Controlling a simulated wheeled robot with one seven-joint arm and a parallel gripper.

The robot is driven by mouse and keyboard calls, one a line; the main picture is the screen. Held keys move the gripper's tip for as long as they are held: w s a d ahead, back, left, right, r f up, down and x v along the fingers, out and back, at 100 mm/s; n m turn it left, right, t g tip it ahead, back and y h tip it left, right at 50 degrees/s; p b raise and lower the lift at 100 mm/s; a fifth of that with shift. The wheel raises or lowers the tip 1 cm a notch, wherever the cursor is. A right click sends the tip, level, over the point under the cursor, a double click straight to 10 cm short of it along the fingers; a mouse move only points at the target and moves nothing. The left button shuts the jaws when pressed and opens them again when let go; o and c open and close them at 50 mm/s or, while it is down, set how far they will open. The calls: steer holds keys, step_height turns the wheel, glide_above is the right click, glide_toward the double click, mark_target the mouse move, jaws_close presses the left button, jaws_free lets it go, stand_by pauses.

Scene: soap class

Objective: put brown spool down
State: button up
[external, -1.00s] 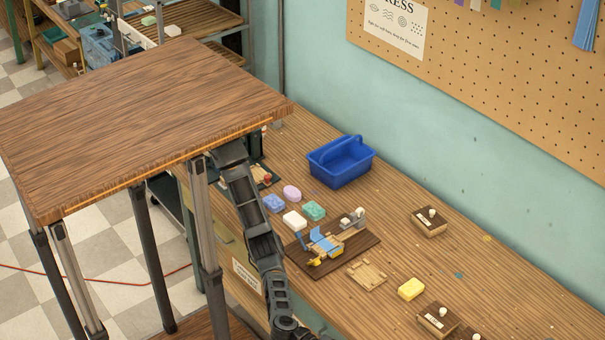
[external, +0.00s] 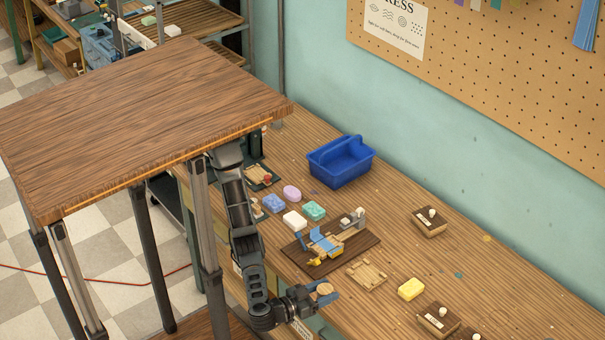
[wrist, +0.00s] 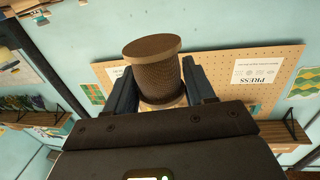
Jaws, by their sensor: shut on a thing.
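The brown spool (wrist: 158,75) is held between the two blue fingers of my gripper (wrist: 160,88) in the wrist view. Its round tan end and its dark ribbed winding show there. In the external view my gripper (external: 322,295) is low at the front edge of the workbench, with the spool (external: 324,288) between its fingers. The spool is small there, and I cannot tell whether it touches the bench.
The wooden workbench (external: 400,262) holds a dark board with a blue and tan device (external: 325,243), a tan wooden tray (external: 367,275), a yellow soap (external: 411,289), several other soaps and a blue caddy (external: 340,165). Bare bench lies between the tray and the front edge.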

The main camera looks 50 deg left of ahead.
steer(key=shift+a, duration=0.1)
steer(key=p, duration=0.3)
glide_above(347, 301)
step_height(347, 301, down, 7)
steer(key=shift+s, duration=0.1)
step_height(347, 301, down, 3)
steer(key=shift+r, duration=0.1)
steer(key=shift+f, duration=0.45)
steer(key=shift+f+b, duration=0.25)
steer(key=shift+b, duration=0.3)
steer(key=o, duration=1)
steer(key=shift+r, duration=0.1)
steer(key=shift+r+p, duration=0.15)
steer(key=shift+p, duration=0.75)
